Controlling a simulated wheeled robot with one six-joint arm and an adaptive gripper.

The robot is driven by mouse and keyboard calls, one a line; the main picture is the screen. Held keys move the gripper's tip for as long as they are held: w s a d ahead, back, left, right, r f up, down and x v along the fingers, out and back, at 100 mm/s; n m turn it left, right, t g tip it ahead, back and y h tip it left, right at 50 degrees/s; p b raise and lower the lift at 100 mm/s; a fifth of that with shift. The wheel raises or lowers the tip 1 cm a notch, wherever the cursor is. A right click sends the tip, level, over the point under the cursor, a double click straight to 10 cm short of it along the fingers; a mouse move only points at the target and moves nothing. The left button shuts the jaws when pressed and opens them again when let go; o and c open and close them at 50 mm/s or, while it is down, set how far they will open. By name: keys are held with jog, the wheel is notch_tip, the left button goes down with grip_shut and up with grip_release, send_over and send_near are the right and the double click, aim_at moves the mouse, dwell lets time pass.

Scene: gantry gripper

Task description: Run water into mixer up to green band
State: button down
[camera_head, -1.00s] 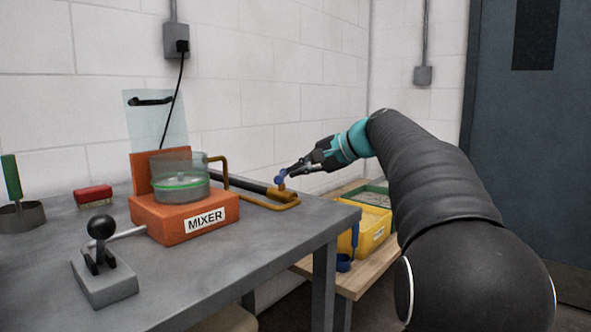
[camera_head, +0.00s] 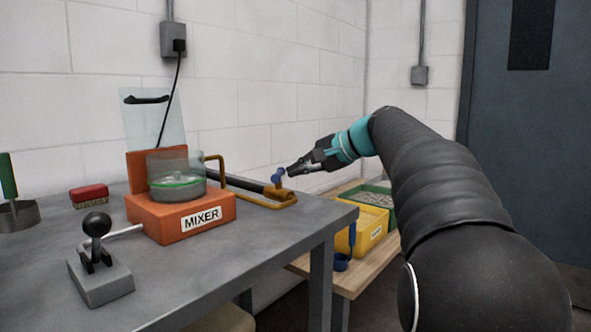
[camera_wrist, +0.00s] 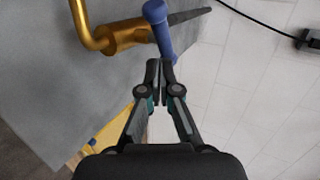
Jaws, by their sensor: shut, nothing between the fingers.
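The orange mixer (camera_head: 180,218) stands on the grey bench with its clear bowl (camera_head: 196,163) on top and the clear lid (camera_head: 155,118) raised behind. A green band (camera_head: 178,182) rings the bowl; I cannot tell the water level. A brass spout pipe (camera_head: 222,172) bends over beside the bowl and runs to a brass valve (camera_head: 279,193) with a blue handle (camera_head: 278,175). The handle is also in the wrist view (camera_wrist: 160,30), above the fingertips. My gripper (camera_head: 291,170) is shut and empty, close beside the handle; its fingertips (camera_wrist: 159,66) look just short of it.
A black-knobbed lever (camera_head: 97,250) stands at the bench's front left, with a red block (camera_head: 89,195) behind. A green-handled tool (camera_head: 10,190) is at far left. A yellow bin (camera_head: 368,228), green bin (camera_head: 378,190) and blue scoop (camera_head: 342,262) are on the lower wooden table.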

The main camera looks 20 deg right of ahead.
jog(key=s+d+r+p, duration=0.1)
jog(key=s+d+r, duration=0.1)
jog(key=d, duration=0.3)
jog(key=s+d+r, duration=0.3)
jog(key=d, duration=0.3)
jog(key=shift+r+p, duration=0.15)
jog(key=shift+p, duration=0.2)
dwell(6.5)
